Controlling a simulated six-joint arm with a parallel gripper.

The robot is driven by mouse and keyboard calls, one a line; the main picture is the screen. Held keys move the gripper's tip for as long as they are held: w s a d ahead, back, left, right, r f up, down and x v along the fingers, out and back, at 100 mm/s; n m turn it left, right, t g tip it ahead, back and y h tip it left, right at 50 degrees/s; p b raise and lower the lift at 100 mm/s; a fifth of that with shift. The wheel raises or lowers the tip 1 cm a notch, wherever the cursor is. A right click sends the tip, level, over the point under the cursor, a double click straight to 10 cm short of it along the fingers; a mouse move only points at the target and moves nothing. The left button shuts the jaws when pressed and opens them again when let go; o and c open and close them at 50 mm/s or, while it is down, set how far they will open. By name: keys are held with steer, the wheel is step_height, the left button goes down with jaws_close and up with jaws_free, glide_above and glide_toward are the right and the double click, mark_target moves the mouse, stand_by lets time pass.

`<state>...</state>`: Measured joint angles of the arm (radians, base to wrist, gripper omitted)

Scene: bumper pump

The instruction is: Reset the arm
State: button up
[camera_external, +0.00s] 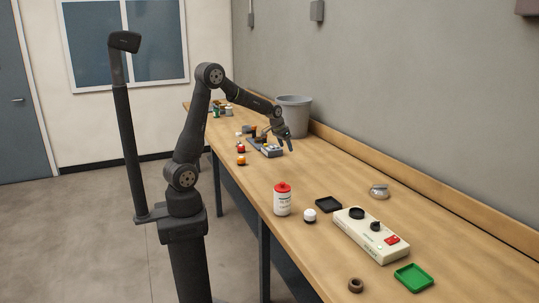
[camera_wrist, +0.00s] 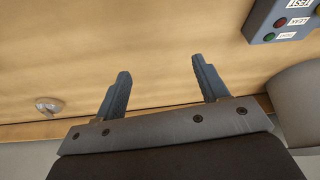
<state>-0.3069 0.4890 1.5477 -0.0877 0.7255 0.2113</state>
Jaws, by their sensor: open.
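My gripper (camera_external: 286,143) is over the far half of the bench, close to a blue-grey button box (camera_external: 266,147) and in front of the grey bin. In the wrist view, my gripper (camera_wrist: 161,66) has its two fingers wide apart with nothing between them. Bare wood shows beyond the fingertips. The button box (camera_wrist: 284,22) is at the upper right of the wrist view, apart from the fingers. My arm is raised and bent, reaching out over the bench.
The wooden bench (camera_external: 330,174) also holds a grey bin (camera_external: 294,116), a red-capped bottle (camera_external: 282,202), a white control box (camera_external: 368,236), a black tray (camera_external: 328,204), a green tray (camera_external: 413,278), a brown ring (camera_external: 355,285) and a silver object (camera_external: 379,191). A wall runs behind.

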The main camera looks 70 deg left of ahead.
steer(key=s+d+m+h, duration=0.1)
steer(key=d+m, duration=0.6)
steer(key=d, duration=2.4)
steer(key=shift+s+m+g+h, duration=0.15)
steer(key=shift+m+g+h, duration=0.15)
steer(key=shift+h, duration=0.6)
